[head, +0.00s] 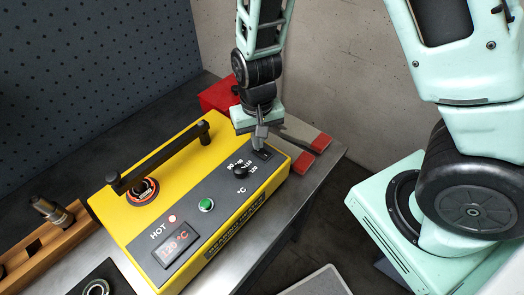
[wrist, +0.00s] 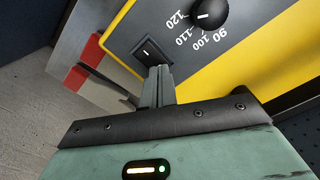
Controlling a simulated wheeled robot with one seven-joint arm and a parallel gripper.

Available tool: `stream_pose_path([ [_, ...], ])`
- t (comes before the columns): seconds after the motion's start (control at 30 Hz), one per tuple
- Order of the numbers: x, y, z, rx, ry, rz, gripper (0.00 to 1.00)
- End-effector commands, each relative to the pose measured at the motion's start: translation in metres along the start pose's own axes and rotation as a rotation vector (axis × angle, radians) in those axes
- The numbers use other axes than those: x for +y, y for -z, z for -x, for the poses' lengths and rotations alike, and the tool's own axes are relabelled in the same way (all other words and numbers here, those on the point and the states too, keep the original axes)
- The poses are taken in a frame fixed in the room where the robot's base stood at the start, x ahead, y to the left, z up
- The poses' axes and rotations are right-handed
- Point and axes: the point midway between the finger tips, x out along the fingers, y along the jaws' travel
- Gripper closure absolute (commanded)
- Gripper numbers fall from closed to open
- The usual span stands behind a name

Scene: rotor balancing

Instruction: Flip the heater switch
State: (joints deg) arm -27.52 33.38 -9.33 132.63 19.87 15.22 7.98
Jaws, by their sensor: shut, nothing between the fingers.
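The yellow heater (head: 150,220) stands on the bench, with a grey panel on its top. Its black rocker switch (wrist: 150,52) sits in that panel near the right end; in the head view the switch (head: 264,154) is just beside the fingertips. My gripper (head: 258,148) is shut and empty, pointing down at the panel. In the wrist view the closed fingers (wrist: 160,72) reach the near edge of the switch; I cannot tell whether they touch it. A black dial (wrist: 208,14) with temperature marks is beside the switch. The display (head: 175,243) reads 120 °C, and a lamp by "HOT" glows red.
A black handle (head: 160,158) rises above the heater. A green button (head: 206,205) is on the panel. A wooden rack (head: 40,240) stands at left.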

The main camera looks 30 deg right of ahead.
Motion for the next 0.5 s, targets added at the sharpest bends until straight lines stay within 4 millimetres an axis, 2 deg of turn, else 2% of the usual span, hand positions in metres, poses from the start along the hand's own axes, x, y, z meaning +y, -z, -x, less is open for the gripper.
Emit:
stream_pose_path([
  [0.5, 0.0001, 0.0001, -0.0081, 0.0, 0.0, 0.0, 1.0],
])
